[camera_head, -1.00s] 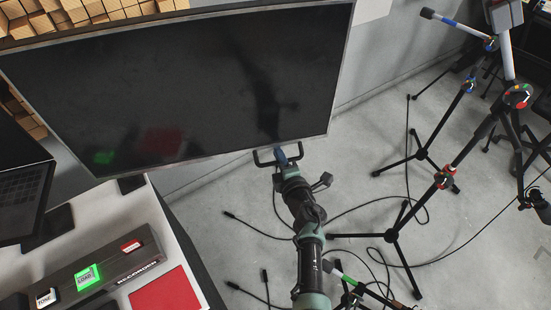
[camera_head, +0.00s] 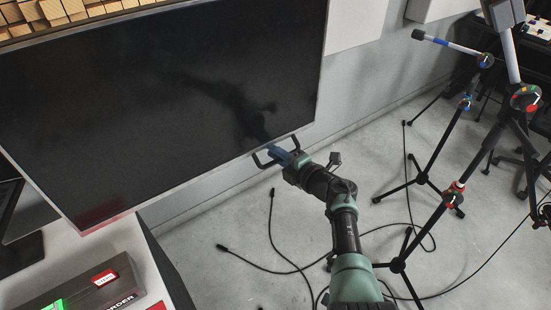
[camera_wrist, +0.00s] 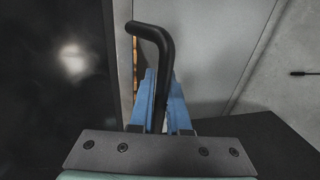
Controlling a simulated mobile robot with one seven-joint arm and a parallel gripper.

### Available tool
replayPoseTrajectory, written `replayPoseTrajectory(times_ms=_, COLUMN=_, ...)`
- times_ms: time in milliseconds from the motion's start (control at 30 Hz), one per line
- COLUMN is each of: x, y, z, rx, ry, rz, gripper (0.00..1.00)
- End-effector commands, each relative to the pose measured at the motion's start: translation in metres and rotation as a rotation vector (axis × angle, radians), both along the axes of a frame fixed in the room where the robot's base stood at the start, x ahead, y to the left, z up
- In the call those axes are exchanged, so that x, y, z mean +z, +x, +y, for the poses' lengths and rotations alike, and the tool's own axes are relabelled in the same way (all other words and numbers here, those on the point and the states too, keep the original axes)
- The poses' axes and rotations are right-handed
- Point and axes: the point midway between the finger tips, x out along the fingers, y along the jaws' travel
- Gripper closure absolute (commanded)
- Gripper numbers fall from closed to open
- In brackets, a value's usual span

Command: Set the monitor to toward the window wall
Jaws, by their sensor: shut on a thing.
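The monitor (camera_head: 150,95) is a large dark screen with a thin silver frame, filling the left of the head view. A black bar handle (camera_head: 262,160) sticks out at its lower right edge. My gripper (camera_head: 276,153), with blue fingers, is shut on this handle. In the wrist view the bent black handle (camera_wrist: 150,35) rises from between the blue fingers of my gripper (camera_wrist: 160,100), and the dark screen (camera_wrist: 55,80) fills the left side. The lower part of the handle is hidden behind the gripper body.
A white table (camera_head: 115,250) with a dark labelled box (camera_head: 95,285) stands at lower left. Tripod stands (camera_head: 455,190) stand on the right, and black cables (camera_head: 285,255) lie on the grey floor. A pale wall (camera_head: 350,45) is behind the monitor.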

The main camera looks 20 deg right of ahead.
Motion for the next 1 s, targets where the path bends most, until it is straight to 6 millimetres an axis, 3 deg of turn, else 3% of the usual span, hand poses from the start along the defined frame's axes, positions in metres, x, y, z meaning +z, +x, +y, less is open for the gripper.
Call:
replayPoseTrajectory(times_ms=367, x=0.001, y=0.001, z=0.000, rx=0.001, ry=0.000, rz=-0.002, gripper=1.00)
replayPoseTrajectory(times_ms=400, x=0.001, y=0.001, z=0.000, rx=0.001, ry=0.000, rz=-0.002, gripper=0.78)
replayPoseTrajectory(times_ms=433, x=0.001, y=0.001, z=0.000, rx=0.002, ry=0.000, rz=-0.002, gripper=0.74)
replayPoseTrajectory(times_ms=767, x=0.001, y=-0.001, z=0.000, rx=0.001, ry=0.000, rz=-0.001, gripper=0.74)
replayPoseTrajectory(times_ms=1000, x=0.010, y=-0.023, z=-0.006, rx=-0.001, ry=0.000, rz=0.001, gripper=0.74)
